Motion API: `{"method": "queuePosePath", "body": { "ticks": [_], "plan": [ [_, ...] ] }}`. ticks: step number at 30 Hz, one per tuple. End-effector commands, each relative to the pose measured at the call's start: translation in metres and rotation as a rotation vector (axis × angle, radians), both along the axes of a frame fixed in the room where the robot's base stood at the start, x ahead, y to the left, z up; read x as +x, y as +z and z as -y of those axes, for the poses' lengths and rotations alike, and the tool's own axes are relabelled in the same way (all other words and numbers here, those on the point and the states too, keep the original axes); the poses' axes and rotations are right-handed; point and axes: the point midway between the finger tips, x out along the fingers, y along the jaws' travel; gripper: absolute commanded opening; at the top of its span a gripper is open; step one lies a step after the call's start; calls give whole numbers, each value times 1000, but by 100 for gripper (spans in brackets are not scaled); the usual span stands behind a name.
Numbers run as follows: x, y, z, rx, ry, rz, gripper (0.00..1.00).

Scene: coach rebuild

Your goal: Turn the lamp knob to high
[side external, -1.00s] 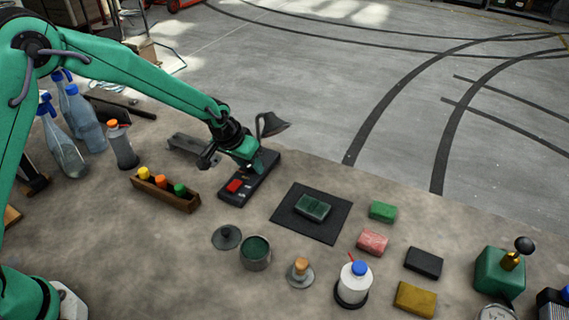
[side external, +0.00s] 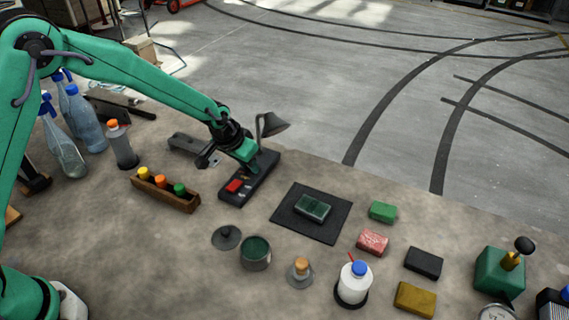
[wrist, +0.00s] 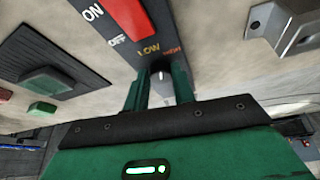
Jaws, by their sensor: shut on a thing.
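The lamp (side external: 272,124) has a dark shade on a bent arm and a long black base (side external: 228,198) at the table's far edge. In the wrist view, the base (wrist: 85,62) carries a red rocker switch (wrist: 128,14) with ON and OFF marks, and LOW and smaller red lettering. My gripper (side external: 258,168) reaches down onto the far end of the base. In the wrist view, my gripper (wrist: 158,82) is shut on the knob (wrist: 160,73), which shows as a small pale tip between the fingers. The knob's pointer direction cannot be read.
A wooden tray (side external: 152,196) with several coloured-cap bottles stands left of the base. A grey metal bracket (side external: 185,142) lies behind it. A dark mat (side external: 322,234) with a green block (side external: 312,207) lies to the right. Jars and blocks fill the front.

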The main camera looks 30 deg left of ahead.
Motion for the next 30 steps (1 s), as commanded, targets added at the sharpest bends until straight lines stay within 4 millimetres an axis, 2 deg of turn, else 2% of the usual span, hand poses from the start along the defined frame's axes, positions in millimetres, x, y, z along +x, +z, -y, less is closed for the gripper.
{"method": "queuePosePath", "body": {
  "ticks": [12,23,24,27,30],
  "plan": [
    [1,1,-2,97,-239,20,3],
    [2,1,-4,106,-255,21,3],
    [2,1,-4,106,-255,21,30],
    [2,1,-4,105,-256,20,47],
    [2,1,-4,105,-256,20,47]
  ]
}}
